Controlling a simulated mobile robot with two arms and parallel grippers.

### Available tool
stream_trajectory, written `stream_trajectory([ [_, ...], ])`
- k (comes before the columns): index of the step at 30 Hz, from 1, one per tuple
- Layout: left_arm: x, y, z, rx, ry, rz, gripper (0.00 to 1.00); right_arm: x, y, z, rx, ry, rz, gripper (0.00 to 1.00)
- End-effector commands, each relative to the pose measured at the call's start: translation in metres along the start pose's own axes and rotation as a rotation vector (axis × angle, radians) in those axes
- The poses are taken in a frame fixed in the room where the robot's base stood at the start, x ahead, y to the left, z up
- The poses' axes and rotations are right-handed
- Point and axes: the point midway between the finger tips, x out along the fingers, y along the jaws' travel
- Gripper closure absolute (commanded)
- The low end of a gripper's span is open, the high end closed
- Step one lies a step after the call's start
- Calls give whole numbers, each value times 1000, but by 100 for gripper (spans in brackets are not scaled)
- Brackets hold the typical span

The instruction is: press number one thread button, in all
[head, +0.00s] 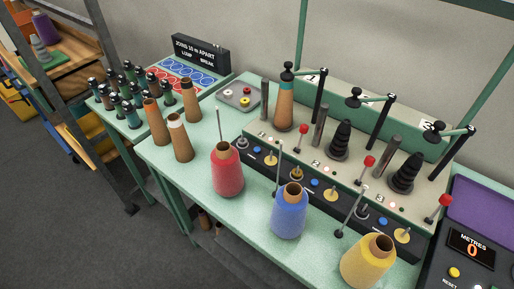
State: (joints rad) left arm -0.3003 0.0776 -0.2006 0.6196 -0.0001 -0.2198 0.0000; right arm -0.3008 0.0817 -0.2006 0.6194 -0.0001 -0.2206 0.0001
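A tufting machine with a cream deck (262,128) and a black front panel (343,207) stands on the green table. It has three stations in a row, and a plate numbered 1 shows partly at the left one. On the front panel at the left station are a blue button (257,150), a yellow round piece (271,159) and a silver knob (242,143). Their labels are too small to read. A brown and teal cone (284,106) stands on the left station. The other two stations hold black stepped cones (340,141). Neither gripper is in view.
Red (227,169), blue (289,212) and yellow (367,262) thread cones stand along the front, near thin upright rods. Red-knobbed levers (369,161) rise from the deck. A metre counter (470,248) reads 0 at right. Brown cones and a green-bobbin rack (127,98) are left.

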Motion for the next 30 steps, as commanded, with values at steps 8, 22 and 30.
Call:
stream_trajectory([
  [8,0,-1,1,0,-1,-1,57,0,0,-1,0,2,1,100],
  [22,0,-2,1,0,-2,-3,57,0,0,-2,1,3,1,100],
  [30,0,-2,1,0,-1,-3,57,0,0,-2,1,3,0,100],
])
